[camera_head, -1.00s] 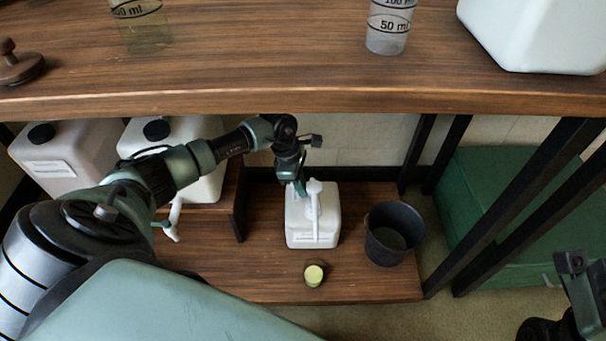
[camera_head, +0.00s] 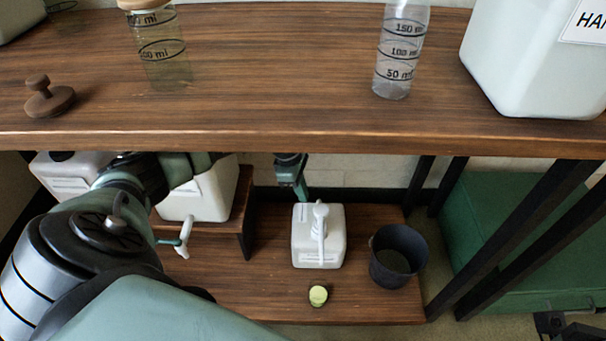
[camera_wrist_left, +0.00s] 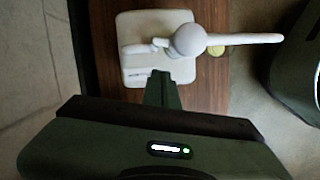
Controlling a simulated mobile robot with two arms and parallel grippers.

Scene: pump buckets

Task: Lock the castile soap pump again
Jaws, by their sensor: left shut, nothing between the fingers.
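A white square jug with a white pump (camera_head: 319,254) stands upright on the low shelf. Its label is too small to read. The pump head (camera_head: 320,210) has a long nozzle pointing toward the front, and it shows larger in the left wrist view (camera_wrist_left: 188,40). My left gripper (camera_head: 303,196) is shut and empty, just behind and above the jug. In the left wrist view its closed fingers (camera_wrist_left: 163,84) are beside the pump head, apparently apart from it. My right gripper (camera_head: 550,324) is only partly in view at the bottom right corner; its fingers are unclear.
A dark bucket (camera_head: 396,256) stands right of the jug, and a small green-topped cup (camera_head: 318,295) in front. The upper tabletop (camera_head: 290,75) overhangs my left arm. A white container with a tap (camera_head: 207,195) is at left. A green chest (camera_head: 497,225) is at right.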

